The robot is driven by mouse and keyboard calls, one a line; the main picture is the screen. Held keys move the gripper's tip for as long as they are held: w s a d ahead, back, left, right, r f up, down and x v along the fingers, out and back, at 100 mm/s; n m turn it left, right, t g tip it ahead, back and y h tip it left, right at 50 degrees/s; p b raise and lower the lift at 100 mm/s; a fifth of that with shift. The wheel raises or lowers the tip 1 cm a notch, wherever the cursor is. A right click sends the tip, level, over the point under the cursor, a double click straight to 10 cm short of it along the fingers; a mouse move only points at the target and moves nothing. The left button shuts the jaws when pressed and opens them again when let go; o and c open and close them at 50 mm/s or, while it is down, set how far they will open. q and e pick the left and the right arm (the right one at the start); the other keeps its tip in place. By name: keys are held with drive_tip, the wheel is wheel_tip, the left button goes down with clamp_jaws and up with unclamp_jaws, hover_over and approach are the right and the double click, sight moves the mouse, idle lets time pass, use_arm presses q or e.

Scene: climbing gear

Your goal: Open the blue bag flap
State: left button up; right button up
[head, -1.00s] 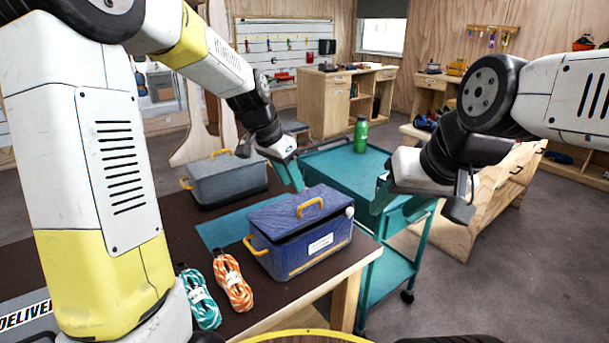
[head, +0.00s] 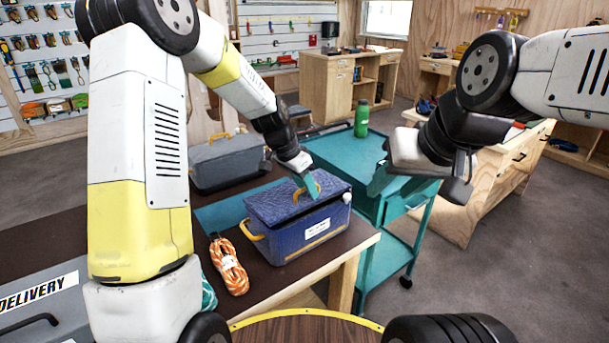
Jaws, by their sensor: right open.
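The blue bag (head: 292,236) stands on the dark brown table near its right corner, a white label on its front and a yellow handle at its left side. Its flap (head: 272,205) lies down over the top, with a yellow handle (head: 297,193) on it. My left gripper (head: 309,186) points down at the flap, its teal fingers right beside or at this handle; contact and finger gap are unclear. My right gripper (head: 377,182) is open and empty, in the air to the right of the bag, in front of the teal cart.
A grey bag (head: 228,163) stands behind on the table (head: 202,213). An orange rope coil (head: 229,266) and a partly hidden teal one (head: 208,295) lie left of the blue bag. The teal cart (head: 335,153) bears a green bottle (head: 361,118).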

use_arm(q)
clamp_jaws()
drive_tip(key=shift+w+a+r, duration=0.2)
drive_tip(key=shift+w+r, duration=0.05)
drive_tip(key=shift+r, duration=0.3)
drive_tip(key=shift+w+a+r, duration=0.2)
drive_tip(key=shift+w+r, duration=0.05)
drive_tip(key=shift+r, duration=0.3)
drive_tip(key=shift+w+a+r, duration=0.25)
drive_tip(key=shift+w+r, duration=0.1)
drive_tip(key=shift+r, duration=0.1)
drive_tip(key=shift+w+a+r, duration=0.2)
drive_tip(key=shift+w+r, duration=0.1)
drive_tip(key=shift+r, duration=0.15)
